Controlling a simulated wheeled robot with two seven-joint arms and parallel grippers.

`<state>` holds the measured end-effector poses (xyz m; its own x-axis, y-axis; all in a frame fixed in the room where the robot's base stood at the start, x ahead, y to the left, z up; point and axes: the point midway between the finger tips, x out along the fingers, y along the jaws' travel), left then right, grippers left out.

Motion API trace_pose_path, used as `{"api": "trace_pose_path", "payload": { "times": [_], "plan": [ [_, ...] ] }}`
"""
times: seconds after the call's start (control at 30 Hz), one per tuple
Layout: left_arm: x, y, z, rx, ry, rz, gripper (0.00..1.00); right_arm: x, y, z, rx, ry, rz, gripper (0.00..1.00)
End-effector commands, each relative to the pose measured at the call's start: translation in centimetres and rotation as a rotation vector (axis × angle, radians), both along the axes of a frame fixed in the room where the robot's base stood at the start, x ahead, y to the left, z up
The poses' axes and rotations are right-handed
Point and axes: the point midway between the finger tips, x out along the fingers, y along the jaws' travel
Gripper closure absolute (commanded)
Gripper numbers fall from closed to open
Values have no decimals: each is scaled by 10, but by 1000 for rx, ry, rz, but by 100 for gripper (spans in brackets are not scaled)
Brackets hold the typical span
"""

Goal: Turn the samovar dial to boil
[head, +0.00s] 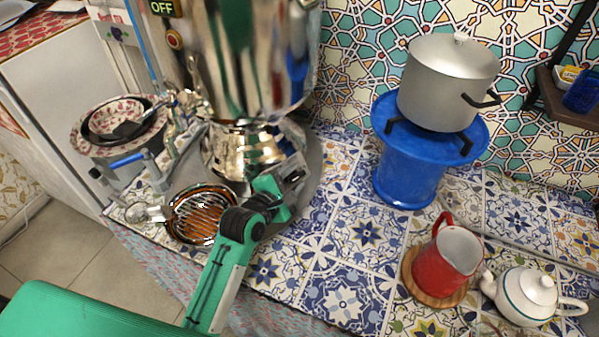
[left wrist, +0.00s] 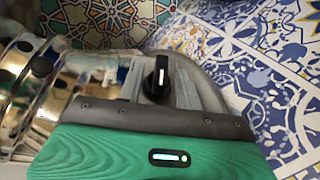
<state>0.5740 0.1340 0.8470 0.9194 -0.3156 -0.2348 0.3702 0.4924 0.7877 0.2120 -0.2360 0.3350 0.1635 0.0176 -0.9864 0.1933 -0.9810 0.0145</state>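The samovar (head: 250,60) is a tall shiny metal vessel at the upper left in the head view, with its top cut off. The dial (left wrist: 162,76) is a black knob with a white mark, seen in the left wrist view; the mark runs nearly upright there. My left gripper (head: 291,173) is low beside the samovar's foot. In the left wrist view its grey fingers (left wrist: 165,88) stand apart on either side of the dial; I cannot tell whether they touch it. The dial is hard to make out in the head view. My right gripper is not in view.
An OFF sign (head: 162,7) shows at the top left. A brown strainer-like dish (head: 200,215) sits left of my left arm. A blue stand (head: 410,178) bears a grey pot (head: 447,85). A red mug (head: 445,262) and white teapot (head: 527,296) stand at the right. Tiles between are clear.

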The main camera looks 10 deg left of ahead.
Motion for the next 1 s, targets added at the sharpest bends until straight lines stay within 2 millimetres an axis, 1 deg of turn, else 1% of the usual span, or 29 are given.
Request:
{"api": "trace_pose_path", "payload": {
  "times": [0.03,0.1,0.23,0.37,0.6,0.63,0.7,0.77,0.8,1.0],
  "plan": [
    [8,-3,-1,1,-1,-1,65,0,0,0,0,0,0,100],
    [16,-6,-3,1,-1,-1,65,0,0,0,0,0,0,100],
    [26,-9,-6,1,0,0,65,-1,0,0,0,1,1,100],
    [30,-11,-8,1,0,0,65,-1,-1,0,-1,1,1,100],
    [31,-11,-8,1,0,0,65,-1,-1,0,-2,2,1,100],
    [31,-11,-8,1,0,0,66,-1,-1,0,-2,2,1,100],
    [31,-11,-8,1,0,0,80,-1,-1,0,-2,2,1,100],
    [31,-11,-8,1,0,0,92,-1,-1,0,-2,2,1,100],
    [31,-11,-8,1,0,0,96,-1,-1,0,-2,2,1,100],
    [31,-11,-7,2,2,-2,96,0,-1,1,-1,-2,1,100]
  ]
}}
